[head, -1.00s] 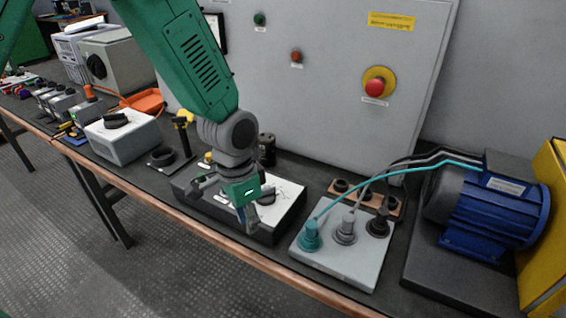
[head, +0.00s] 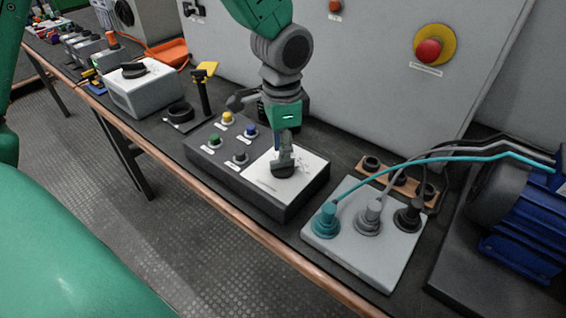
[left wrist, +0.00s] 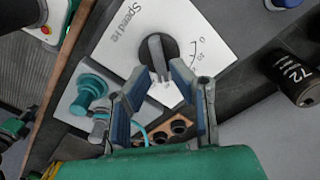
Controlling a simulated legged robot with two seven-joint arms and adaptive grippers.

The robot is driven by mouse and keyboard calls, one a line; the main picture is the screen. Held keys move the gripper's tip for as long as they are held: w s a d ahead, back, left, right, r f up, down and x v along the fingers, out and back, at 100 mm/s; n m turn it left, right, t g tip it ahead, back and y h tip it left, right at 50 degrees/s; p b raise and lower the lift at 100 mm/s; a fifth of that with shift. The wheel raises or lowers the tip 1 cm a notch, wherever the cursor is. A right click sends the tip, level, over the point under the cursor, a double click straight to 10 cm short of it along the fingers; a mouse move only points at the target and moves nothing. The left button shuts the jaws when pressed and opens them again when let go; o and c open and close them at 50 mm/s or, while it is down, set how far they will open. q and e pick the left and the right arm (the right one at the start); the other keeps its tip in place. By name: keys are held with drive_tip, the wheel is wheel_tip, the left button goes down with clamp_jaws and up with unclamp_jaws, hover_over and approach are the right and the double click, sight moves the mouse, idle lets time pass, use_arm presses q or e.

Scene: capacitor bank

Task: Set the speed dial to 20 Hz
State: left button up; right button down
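The speed dial (left wrist: 173,46) is a round black knob with a raised grey grip bar, on a white plate (left wrist: 113,38) lettered "Speed Hz" in the left wrist view. Some scale marks show at its right; the rest are hidden or unreadable. The dial (head: 284,171) also shows on the control box's white top in the head view. My left gripper (head: 284,152) is above the dial, pointing down. In the left wrist view its blue-padded fingers (left wrist: 159,76) are apart, with the dial's bar between the tips; contact is unclear.
The dark control box (head: 262,203) carries several coloured buttons left of the dial. A grey socket plate (head: 345,250) with plugs and cables stands to the right, near the blue motor (head: 525,225). The wall panel (head: 370,75) is behind.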

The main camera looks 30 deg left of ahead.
sight(282, 165)
use_arm(q)
drive_tip(key=shift+f+b, duration=0.3)
drive_tip(key=shift+f, duration=1.4)
clamp_jaws()
